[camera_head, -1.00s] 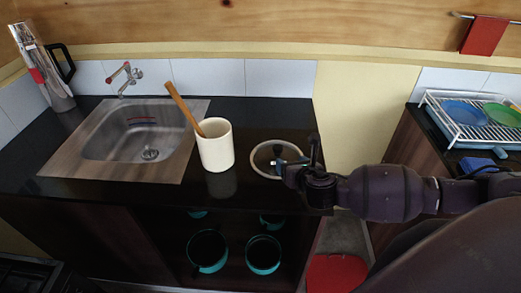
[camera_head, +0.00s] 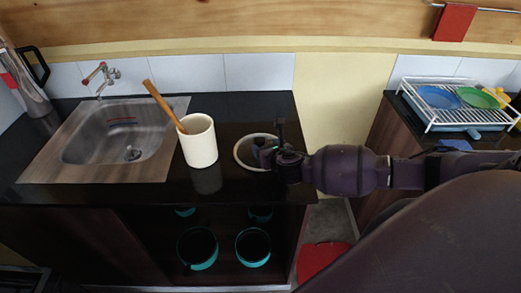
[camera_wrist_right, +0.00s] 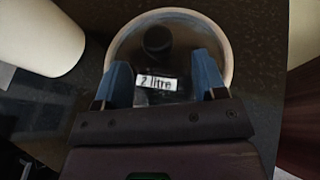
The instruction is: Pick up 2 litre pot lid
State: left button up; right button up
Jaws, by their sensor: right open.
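The pot lid is a round glass disc with a pale rim (camera_head: 237,154), lying on the black counter to the right of the white holder. In the right wrist view the lid (camera_wrist_right: 224,50) shows a dark knob and a "2 litre" label. My right gripper (camera_head: 262,151) is over the lid's right side. In the right wrist view its two blue fingers (camera_wrist_right: 162,82) are apart, on either side of the label, with the knob just beyond the tips. I cannot tell its height above the lid. My left gripper is out of view.
The white holder (camera_head: 199,145) with a wooden utensil (camera_head: 162,104) stands close left of the lid. A sink (camera_head: 115,135) is further left. Teal-rimmed pots (camera_head: 252,247) sit on the shelf below. A dish rack (camera_head: 455,113) with plates stands on the right counter.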

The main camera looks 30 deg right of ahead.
aim_at(262, 145)
jog(key=shift+x, duration=1.75)
jog(key=c, duration=1.1)
